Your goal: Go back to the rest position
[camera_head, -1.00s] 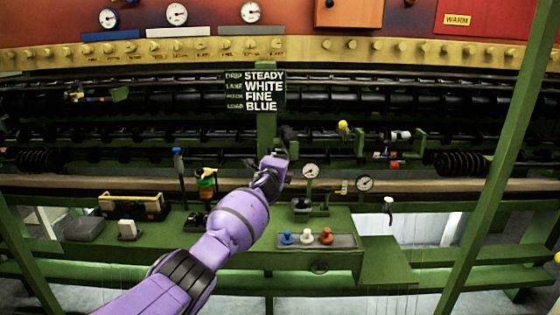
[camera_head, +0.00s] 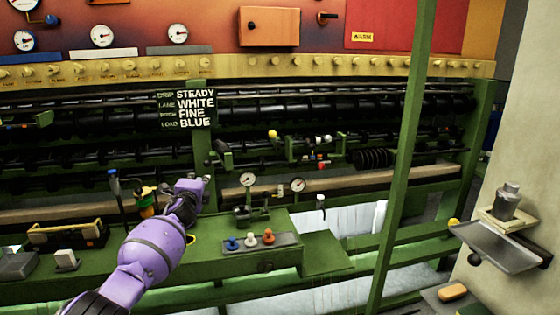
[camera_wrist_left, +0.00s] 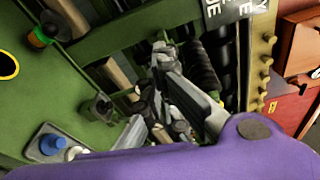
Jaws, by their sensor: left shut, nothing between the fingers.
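My left gripper (camera_head: 204,184) is at the end of my purple arm, above the green bench and in front of the machine's black rollers. It is shut and empty. In the left wrist view the gripper's grey fingers (camera_wrist_left: 160,92) reach forward past the purple wrist, with nothing held. In the head view it is below the black sign reading STEADY, WHITE, FINE, BLUE (camera_head: 186,108). My right gripper does not show in either view.
The green bench (camera_head: 318,250) carries a panel with blue, white and orange knobs (camera_head: 249,242), two dials and levers. A green post (camera_head: 402,160) stands at right.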

